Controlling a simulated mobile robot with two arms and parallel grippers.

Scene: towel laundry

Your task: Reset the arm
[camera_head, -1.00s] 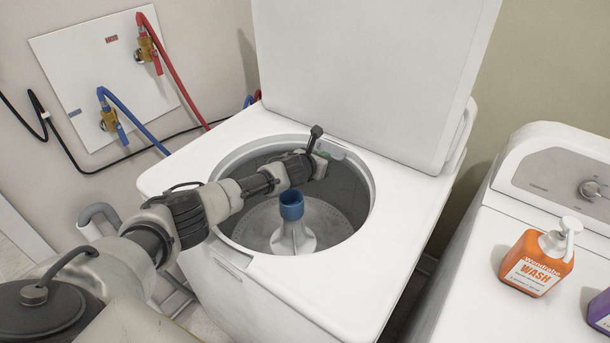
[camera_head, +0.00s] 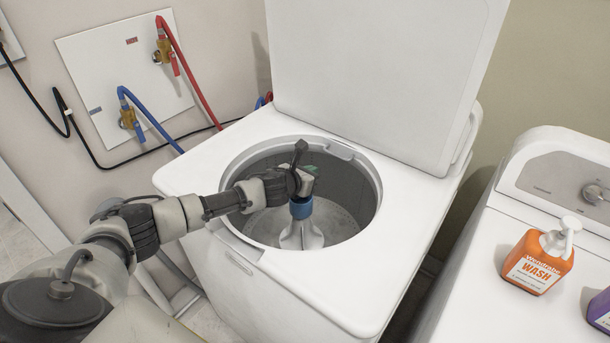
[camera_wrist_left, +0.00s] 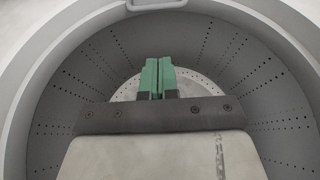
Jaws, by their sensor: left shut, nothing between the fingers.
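My left arm reaches in from the left over the open white top-load washer (camera_head: 320,284). My left gripper (camera_head: 309,171) is above the drum opening, close to the blue-topped agitator (camera_head: 301,208) in the picture. In the left wrist view the green fingertips of the left gripper (camera_wrist_left: 159,77) are together with nothing between them. Behind them that view shows the grey perforated drum wall (camera_wrist_left: 245,62) and part of the drum floor. I see no cloth in the visible part of the drum. My right gripper is not in view.
The raised washer lid (camera_head: 375,75) stands behind the opening. A second white machine (camera_head: 480,270) at the right carries an orange wash bottle (camera_head: 538,262) and a purple container (camera_head: 600,310). Red and blue hoses and a black cable run along the wall at left.

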